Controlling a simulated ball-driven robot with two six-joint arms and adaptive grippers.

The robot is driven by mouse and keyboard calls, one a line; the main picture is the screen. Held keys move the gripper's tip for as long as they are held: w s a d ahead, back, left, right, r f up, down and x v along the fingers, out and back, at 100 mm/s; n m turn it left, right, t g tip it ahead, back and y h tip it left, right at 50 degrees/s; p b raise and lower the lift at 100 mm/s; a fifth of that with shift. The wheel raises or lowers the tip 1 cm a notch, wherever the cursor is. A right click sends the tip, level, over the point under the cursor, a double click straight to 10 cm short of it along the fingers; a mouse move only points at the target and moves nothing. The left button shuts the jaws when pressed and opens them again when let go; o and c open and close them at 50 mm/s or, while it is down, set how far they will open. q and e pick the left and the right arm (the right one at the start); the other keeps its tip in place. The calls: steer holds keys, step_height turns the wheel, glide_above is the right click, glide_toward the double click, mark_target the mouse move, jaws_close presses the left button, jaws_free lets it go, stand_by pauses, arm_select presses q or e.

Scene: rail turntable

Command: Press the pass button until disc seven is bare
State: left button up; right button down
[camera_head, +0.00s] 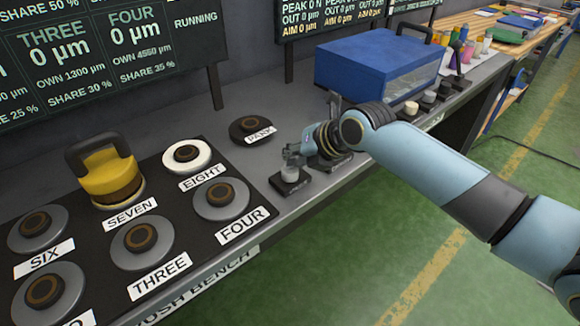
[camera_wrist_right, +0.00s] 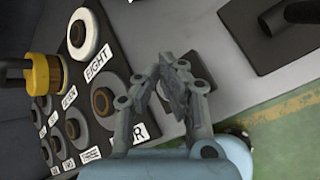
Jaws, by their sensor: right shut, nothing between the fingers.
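A yellow weight with a black handle (camera_head: 104,175) stands upright on disc seven, covering most of it; the SEVEN label (camera_head: 130,212) shows in front. The weight also shows at the left of the right wrist view (camera_wrist_right: 45,74). A small grey round button (camera_head: 290,175) sits on a black base at the bench's front edge; I see no readable label on it. My right gripper (camera_head: 292,158) is shut and empty, pointing down directly over this button; I cannot tell whether it touches. In the right wrist view the fingers (camera_wrist_right: 178,72) hide the button. My left gripper is not in view.
Disc eight (camera_head: 187,155) bears a white ring; discs three (camera_head: 142,242), four (camera_head: 221,199) and six (camera_head: 38,229) carry dark rings. A dark PARK pad (camera_head: 250,129) lies behind. A blue box (camera_head: 375,68) and several small knobs stand farther right. Screens rise behind the bench.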

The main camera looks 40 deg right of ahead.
steer(key=shift+f, duration=0.2)
steer(key=shift+r, duration=0.1)
steer(key=shift+r+p, duration=0.7)
steer(key=shift+r, duration=0.25)
steer(key=shift+r, duration=0.1)
step_height(320, 180, up, 5)
steer(key=p, duration=0.4)
stand_by(0.8)
